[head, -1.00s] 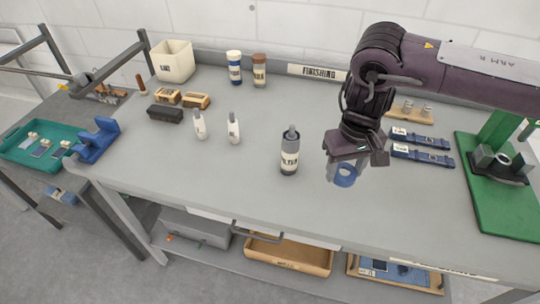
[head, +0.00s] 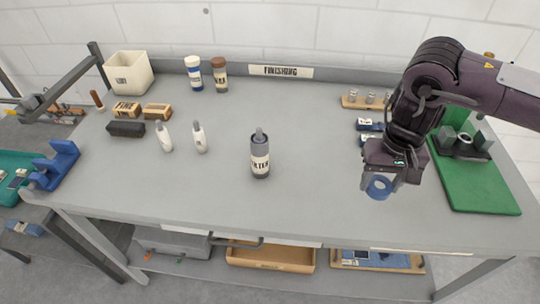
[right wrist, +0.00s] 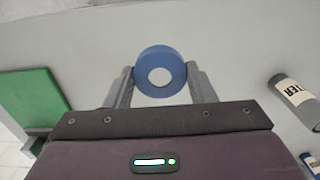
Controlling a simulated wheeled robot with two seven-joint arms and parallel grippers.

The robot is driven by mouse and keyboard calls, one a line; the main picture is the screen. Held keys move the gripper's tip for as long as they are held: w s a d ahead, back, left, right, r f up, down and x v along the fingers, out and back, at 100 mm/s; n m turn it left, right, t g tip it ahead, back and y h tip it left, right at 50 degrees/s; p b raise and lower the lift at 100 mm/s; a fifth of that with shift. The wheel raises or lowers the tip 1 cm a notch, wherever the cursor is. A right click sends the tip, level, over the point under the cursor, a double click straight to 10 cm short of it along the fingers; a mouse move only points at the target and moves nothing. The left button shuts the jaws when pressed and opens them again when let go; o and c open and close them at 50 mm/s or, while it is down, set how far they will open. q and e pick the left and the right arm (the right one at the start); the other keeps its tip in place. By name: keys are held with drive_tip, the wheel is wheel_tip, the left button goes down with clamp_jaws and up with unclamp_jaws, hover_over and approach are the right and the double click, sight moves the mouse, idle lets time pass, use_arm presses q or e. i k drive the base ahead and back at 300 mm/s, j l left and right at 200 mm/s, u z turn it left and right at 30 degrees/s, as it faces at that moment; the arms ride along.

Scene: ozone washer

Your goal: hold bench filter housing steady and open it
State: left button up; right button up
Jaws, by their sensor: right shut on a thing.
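The filter housing (head: 260,158) is a dark grey upright bottle shape with a white label, standing on the bench near its middle. Its neck points up and nothing touches it. It also shows at the right edge of the right wrist view (right wrist: 296,98). My right gripper (head: 380,183) is right of the housing, over the front right of the bench. It is shut on a blue ring (right wrist: 160,58), whose open hole faces the wrist camera. The ring also shows below the gripper in the head view (head: 378,189). My left gripper is not in view.
A green board with a fixture (head: 475,185) lies at the right. Two small white bottles (head: 200,138) stand left of the housing. A blue jar (head: 194,74) and a brown jar (head: 219,76) stand at the back. The bench between housing and right gripper is clear.

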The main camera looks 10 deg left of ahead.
sight(260, 154)
drive_tip(key=i+j+z, duration=0.1)
drive_tip(key=z, duration=2.55)
drive_tip(key=j+u, duration=0.1)
drive_tip(key=u, duration=0.85)
drive_tip(key=j+u, duration=0.1)
drive_tip(key=u, duration=0.35)
drive_tip(key=i+u, duration=0.1)
drive_tip(key=u, duration=0.4)
drive_tip(key=j+u, duration=0.1)
drive_tip(key=u, duration=0.35)
drive_tip(key=i+u, duration=0.1)
drive_tip(key=u, duration=0.85)
drive_tip(key=i+u, duration=0.1)
drive_tip(key=u, duration=0.35)
